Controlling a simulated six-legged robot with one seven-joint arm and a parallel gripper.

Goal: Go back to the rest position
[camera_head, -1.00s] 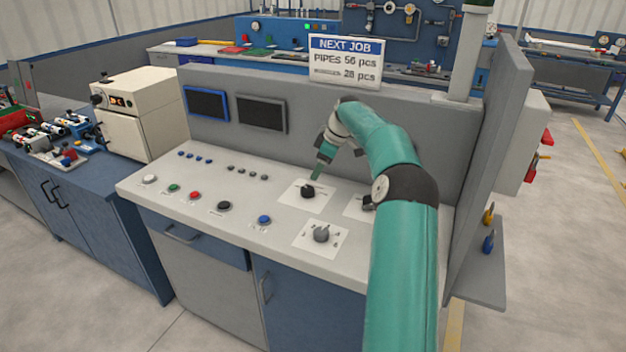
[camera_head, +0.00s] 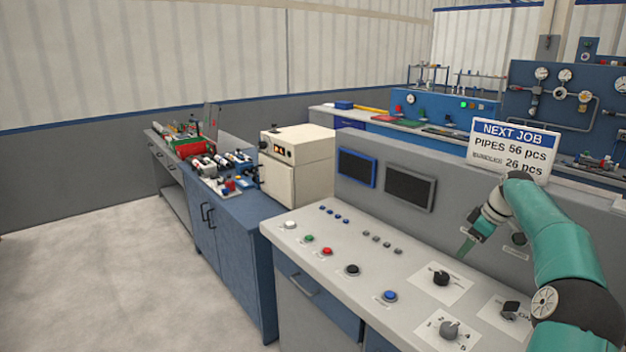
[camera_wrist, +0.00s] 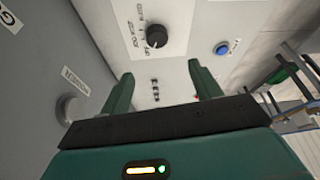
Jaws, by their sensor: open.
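My gripper (camera_head: 468,243) is at the end of my teal arm, above the control panel (camera_head: 325,262) near its upright back wall. In the wrist view my gripper (camera_wrist: 160,85) shows two green fingers spread apart with nothing between them. A black rotary knob (camera_head: 441,278) on a white label lies just below my gripper; it also shows in the wrist view (camera_wrist: 155,37), ahead of the fingers and apart from them.
Two more knobs, one grey (camera_head: 450,329) and one dark (camera_head: 510,309), sit nearby on the panel. A sign (camera_head: 512,148) reading NEXT JOB stands on the back wall. A beige box (camera_head: 298,165) stands on a blue cabinet (camera_head: 233,225). Open floor (camera_head: 90,270) is at left.

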